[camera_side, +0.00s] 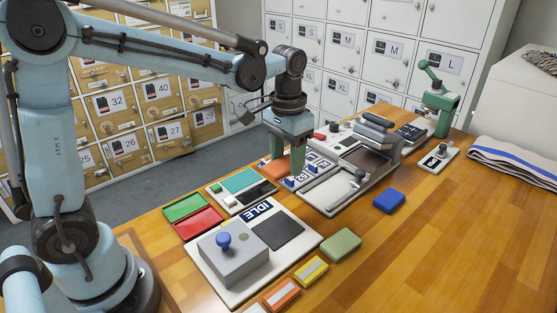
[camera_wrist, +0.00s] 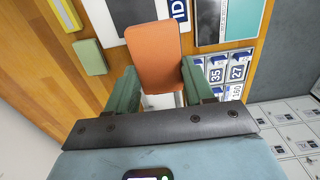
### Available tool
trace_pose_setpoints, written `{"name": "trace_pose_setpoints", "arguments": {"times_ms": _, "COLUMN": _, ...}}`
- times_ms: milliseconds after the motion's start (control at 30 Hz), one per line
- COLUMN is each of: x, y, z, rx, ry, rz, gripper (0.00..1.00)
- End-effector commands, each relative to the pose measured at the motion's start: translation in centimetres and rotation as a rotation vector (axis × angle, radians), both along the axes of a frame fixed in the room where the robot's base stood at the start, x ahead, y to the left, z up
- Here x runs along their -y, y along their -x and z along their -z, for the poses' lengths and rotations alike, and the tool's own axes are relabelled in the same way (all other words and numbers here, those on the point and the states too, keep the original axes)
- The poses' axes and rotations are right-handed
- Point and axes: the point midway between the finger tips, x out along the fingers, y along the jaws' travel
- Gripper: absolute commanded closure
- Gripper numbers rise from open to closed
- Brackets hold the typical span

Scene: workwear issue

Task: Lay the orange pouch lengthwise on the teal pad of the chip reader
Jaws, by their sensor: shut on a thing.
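The orange pouch (camera_side: 275,168) is gripped between the two green fingers of my gripper (camera_side: 286,163). In the wrist view the pouch (camera_wrist: 153,52) sticks out beyond the fingers of my gripper (camera_wrist: 160,88), its long side pointing away from the palm. The chip reader (camera_side: 226,200) is a pale board with a teal pad (camera_side: 238,181) and a dark panel beside it. It lies left of my gripper in the side view. The teal pad (camera_wrist: 244,18) shows at the top of the wrist view, right of the pouch and apart from it. Nothing lies on the pad.
The IDLE station (camera_side: 225,262) with a blue knob stands in front of the reader. Red and green trays (camera_side: 195,222) lie left of it. Numbered cards (camera_side: 318,161) and a grey press (camera_side: 365,160) are close by on the right. Blue, green, yellow and orange pieces lie along the front.

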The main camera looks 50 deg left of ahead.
Motion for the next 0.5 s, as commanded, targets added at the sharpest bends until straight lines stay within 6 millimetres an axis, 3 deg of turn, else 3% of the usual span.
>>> {"name": "trace_pose_setpoints", "arguments": {"times_ms": 33, "x": -1.5, "y": 0.9, "z": 0.0, "rx": 0.0, "ry": 0.0, "rz": -0.01, "gripper": 0.78}}
{"name": "trace_pose_setpoints", "arguments": {"times_ms": 200, "x": -3.8, "y": 2.5, "z": 0.2, "rx": 0.0, "ry": 0.0, "rz": -0.014, "gripper": 0.78}}
{"name": "trace_pose_setpoints", "arguments": {"times_ms": 367, "x": -5.7, "y": 2.6, "z": 1.1, "rx": 0.0, "ry": 0.0, "rz": -0.016, "gripper": 0.78}}
{"name": "trace_pose_setpoints", "arguments": {"times_ms": 500, "x": -8.5, "y": 2.0, "z": 2.8, "rx": 0.0, "ry": 0.0, "rz": -0.018, "gripper": 0.78}}
